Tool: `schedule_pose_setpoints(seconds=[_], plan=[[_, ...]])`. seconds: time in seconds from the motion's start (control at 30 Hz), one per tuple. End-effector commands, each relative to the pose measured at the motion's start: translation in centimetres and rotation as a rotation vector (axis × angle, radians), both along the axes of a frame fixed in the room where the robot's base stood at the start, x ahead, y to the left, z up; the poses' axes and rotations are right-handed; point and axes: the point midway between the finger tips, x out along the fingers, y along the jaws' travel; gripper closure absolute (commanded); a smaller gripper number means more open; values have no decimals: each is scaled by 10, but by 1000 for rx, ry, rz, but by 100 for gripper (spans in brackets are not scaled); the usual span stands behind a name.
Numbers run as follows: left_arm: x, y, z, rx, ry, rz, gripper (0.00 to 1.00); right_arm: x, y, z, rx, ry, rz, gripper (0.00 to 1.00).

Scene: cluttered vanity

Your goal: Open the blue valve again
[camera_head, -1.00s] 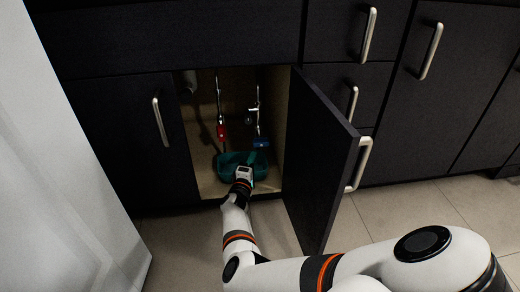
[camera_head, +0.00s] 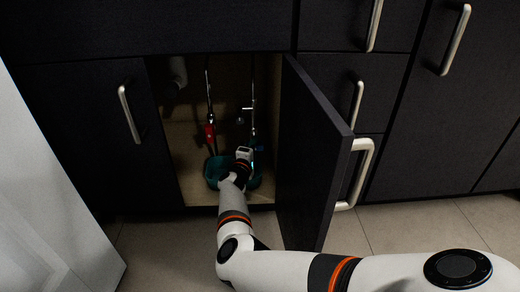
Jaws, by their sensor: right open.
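The blue valve (camera_head: 259,149) is in the open cabinet, low on the right-hand pipe, small and dark in the view. My right arm reaches into the cabinet from the front. My right gripper (camera_head: 246,153) is just left of the blue valve and in front of the pipe; its fingers are hard to make out, it is open, and I cannot tell whether it touches the valve. A red valve (camera_head: 210,133) sits on the left-hand pipe. My left gripper is not in view.
A teal basin (camera_head: 212,172) stands on the cabinet floor under my right gripper. The open cabinet door (camera_head: 312,160) stands close to the right of my arm. The left door (camera_head: 85,140) is shut. A pale panel (camera_head: 45,200) rises at the far left.

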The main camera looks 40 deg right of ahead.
Motion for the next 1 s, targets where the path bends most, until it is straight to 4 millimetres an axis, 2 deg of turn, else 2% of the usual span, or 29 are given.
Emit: schedule_pose_setpoints(seconds=[0.27,0.5,0.77,1.0], plan=[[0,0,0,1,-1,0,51,1,0,0,1,-1,0,60],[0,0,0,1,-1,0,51,0,0,0,0,0,0,99],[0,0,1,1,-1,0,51,0,0,0,-17,11,0,100],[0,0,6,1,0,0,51,0,-1,0,-109,69,0,100]])
